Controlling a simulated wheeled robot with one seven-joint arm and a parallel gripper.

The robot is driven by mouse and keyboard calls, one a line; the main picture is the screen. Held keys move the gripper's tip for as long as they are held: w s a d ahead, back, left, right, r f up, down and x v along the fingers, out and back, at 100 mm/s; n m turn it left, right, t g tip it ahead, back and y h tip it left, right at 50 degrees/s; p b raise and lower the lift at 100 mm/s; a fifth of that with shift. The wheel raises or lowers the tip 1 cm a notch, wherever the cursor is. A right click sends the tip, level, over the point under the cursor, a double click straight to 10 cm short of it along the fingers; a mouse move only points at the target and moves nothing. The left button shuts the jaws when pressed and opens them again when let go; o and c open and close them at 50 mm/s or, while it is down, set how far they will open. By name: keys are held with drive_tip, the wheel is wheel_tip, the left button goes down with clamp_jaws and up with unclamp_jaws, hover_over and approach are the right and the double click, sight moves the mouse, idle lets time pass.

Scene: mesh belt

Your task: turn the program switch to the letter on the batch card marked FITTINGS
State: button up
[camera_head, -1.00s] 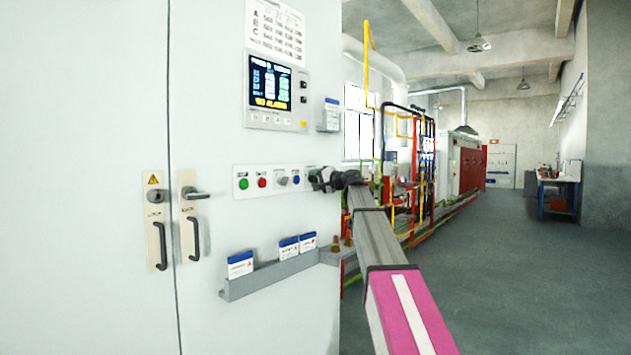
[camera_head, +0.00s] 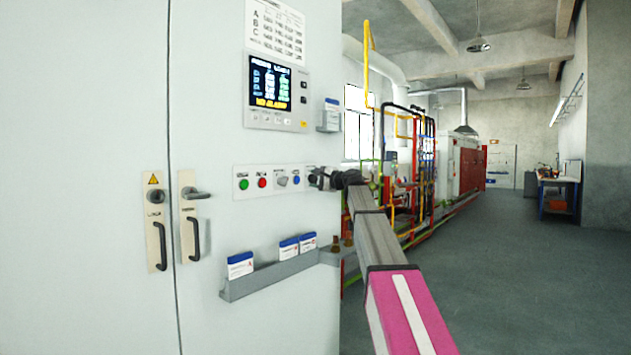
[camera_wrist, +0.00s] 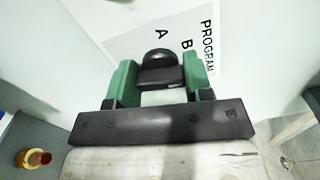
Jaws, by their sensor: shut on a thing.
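The program switch (camera_wrist: 160,60) is a black knob on a white plate marked PROGRAM in the wrist view, with the letters A and B showing. My gripper (camera_wrist: 160,78) has its green fingers on either side of the knob and is shut on it. In the head view my gripper (camera_head: 322,178) is at the right end of the button strip, and the switch is hidden there. Batch cards (camera_head: 240,264) with blue tops stand in a grey rack (camera_head: 262,285) below; their print is too small to read. Another card (camera_head: 331,115) sits higher up.
A screen (camera_head: 270,83) and an A, B, C chart (camera_head: 275,28) are above. Door handles (camera_head: 193,238) stand at left. Open floor lies right.

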drive_tip(key=shift+m, duration=1.2)
drive_tip(key=o, duration=0.9)
drive_tip(key=v, duration=1)
drive_tip(key=shift+s+d, duration=0.3)
